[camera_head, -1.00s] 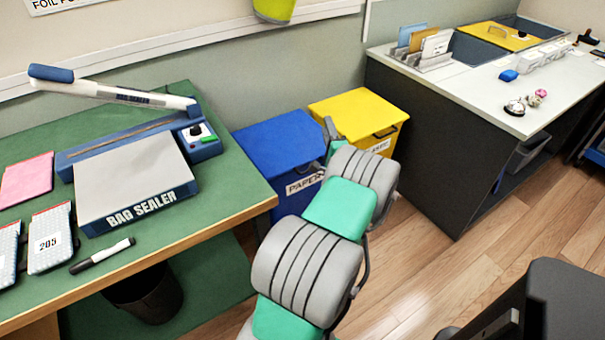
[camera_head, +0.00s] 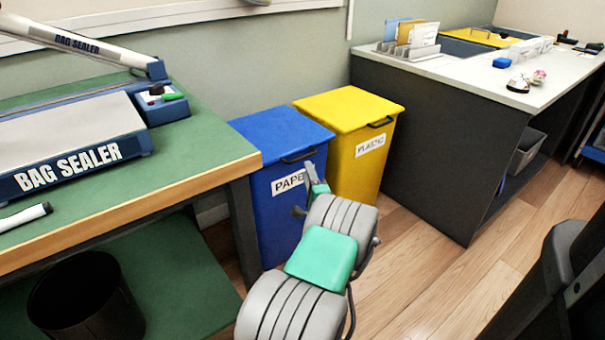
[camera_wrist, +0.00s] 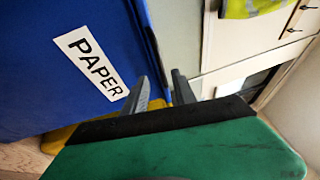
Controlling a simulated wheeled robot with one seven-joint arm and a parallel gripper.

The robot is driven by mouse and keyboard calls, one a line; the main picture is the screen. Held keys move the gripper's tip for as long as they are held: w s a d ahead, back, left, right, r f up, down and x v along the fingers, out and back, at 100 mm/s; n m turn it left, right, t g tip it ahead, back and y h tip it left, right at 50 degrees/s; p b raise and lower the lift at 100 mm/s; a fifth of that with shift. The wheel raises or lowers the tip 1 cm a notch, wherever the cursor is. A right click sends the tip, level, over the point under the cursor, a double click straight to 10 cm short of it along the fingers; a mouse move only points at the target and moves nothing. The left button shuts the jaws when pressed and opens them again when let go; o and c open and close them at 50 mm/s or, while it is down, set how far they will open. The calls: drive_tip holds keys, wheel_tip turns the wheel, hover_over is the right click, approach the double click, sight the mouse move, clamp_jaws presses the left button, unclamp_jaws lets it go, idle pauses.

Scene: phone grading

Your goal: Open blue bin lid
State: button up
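The blue bin (camera_head: 275,210) stands between the green table and a yellow bin. Its blue lid (camera_head: 275,133) is closed, with a dark handle (camera_head: 299,155) at the front edge. A PAPER label is on its front. My gripper (camera_head: 304,194) is in front of the bin's front face, below the handle, beside the label. In the wrist view, the blue bin wall (camera_wrist: 60,100) with its PAPER label fills the left side. My gripper's two fingers (camera_wrist: 160,90) are apart with nothing between them. Whether a finger touches the bin, I cannot tell.
The yellow PLASTIC bin (camera_head: 350,110) adjoins the blue bin on the right. The green table (camera_head: 200,150) with a bag sealer is at left, with a black wastebasket (camera_head: 85,300) below. A dark-sided counter (camera_head: 430,140) stands right. Wood floor (camera_head: 425,270) is open in front.

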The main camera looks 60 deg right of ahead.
sight(303, 158)
drive_tip(key=b+x, duration=0.1)
drive_tip(key=x, duration=0.6)
drive_tip(key=shift+w+r, duration=0.15)
drive_tip(key=shift+c, duration=0.5)
clamp_jaws()
idle(0.6)
